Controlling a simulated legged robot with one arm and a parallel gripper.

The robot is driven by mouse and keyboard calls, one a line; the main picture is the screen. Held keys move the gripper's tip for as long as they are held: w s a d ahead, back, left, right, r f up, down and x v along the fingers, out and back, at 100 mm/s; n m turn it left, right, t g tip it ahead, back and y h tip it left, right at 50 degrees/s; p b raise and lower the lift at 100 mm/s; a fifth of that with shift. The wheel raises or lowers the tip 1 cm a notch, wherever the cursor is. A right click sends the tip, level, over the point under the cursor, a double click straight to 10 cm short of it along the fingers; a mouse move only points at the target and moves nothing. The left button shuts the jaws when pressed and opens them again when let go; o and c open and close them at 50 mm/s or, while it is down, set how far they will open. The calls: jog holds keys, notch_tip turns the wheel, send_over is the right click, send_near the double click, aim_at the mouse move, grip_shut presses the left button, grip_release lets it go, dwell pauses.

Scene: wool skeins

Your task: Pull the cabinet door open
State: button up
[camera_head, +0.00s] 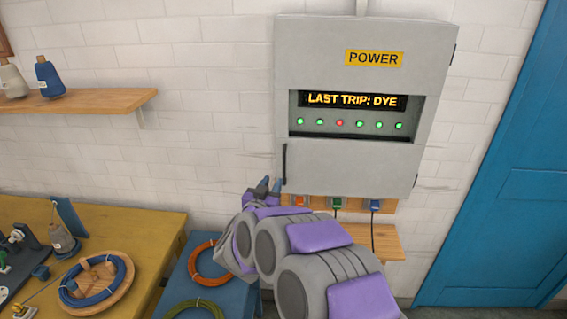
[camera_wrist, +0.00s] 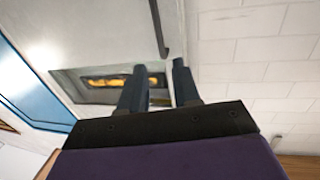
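The grey power cabinet (camera_head: 348,168) hangs on the white brick wall, and its door looks shut. A dark vertical handle (camera_head: 284,164) is on the left edge of the door. My gripper (camera_head: 270,184) is just left of and below the handle, its fingers pointing up. In the wrist view the two dark fingers (camera_wrist: 158,80) stand apart with an empty gap between them. The handle (camera_wrist: 158,28) shows beyond the fingertips there, and nothing is held. The cabinet's grey face (camera_wrist: 90,35) fills the upper left of the wrist view.
A small wooden shelf (camera_head: 385,240) with colored plugs and cables is below the cabinet. A yellow table (camera_head: 150,240) with coils stands at left, beside a blue stool (camera_head: 225,293). A wall shelf (camera_head: 95,100) holds cones. A blue door (camera_head: 510,180) is at right.

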jog(key=shift+w+d+b, duration=0.3)
jog(key=shift+w+d, duration=0.15)
jog(key=shift+w, duration=1.75)
jog(key=shift+w+d+b, duration=0.35)
jog(key=shift+w+d, duration=0.05)
jog(key=shift+w, duration=1.8)
jog(key=shift+w+d+b, duration=0.3)
jog(key=shift+w+d, duration=0.15)
jog(key=shift+w, duration=1.75)
grip_shut()
